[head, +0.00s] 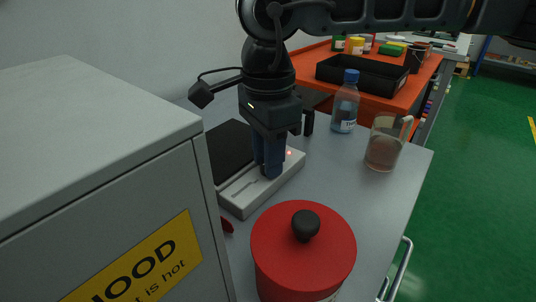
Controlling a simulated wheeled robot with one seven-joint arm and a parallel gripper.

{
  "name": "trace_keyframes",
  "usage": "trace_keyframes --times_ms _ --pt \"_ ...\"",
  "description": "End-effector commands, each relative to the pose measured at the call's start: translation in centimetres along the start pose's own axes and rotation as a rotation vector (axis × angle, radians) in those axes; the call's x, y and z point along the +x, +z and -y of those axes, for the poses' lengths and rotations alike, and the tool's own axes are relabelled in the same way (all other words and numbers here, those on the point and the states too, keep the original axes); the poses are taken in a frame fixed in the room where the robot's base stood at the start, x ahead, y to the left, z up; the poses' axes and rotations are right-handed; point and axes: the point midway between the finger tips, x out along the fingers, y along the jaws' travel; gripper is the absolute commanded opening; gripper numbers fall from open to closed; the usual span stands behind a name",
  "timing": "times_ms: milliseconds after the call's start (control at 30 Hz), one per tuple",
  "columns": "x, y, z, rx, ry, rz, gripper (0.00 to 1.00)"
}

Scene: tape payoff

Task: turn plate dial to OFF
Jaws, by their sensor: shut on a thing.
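The hot plate shows in the head view as a dark flat top (231,148) with a white control panel (245,196) along its near right side. A small red light (289,153) glows at the panel's right part. My gripper (268,174) points straight down onto the panel, its dark fingers shut on the dial. The dial itself is hidden behind and between the fingers. The setting it points to cannot be read.
A grey box with a yellow "HOOD" label (140,265) fills the left. A red-lidded pot (285,243) stands close in front of the panel. A water bottle (345,103) and a glass beaker (383,146) stand to the right. An orange table with a black tray (362,80) is behind.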

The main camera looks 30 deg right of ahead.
Motion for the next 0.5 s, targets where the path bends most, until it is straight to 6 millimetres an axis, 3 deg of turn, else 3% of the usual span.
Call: trace_keyframes --times_ms 167,200,433,500 --pt "-0.08 0.06 0.03 -0.001 -0.002 0.001 0.0" --pt "-0.08 0.06 0.03 -0.001 -0.002 0.001 0.3" --pt "-0.05 0.02 0.07 0.001 -0.003 0.001 0.52" --pt "-0.04 0.02 0.11 0.001 -0.004 0.001 0.53"
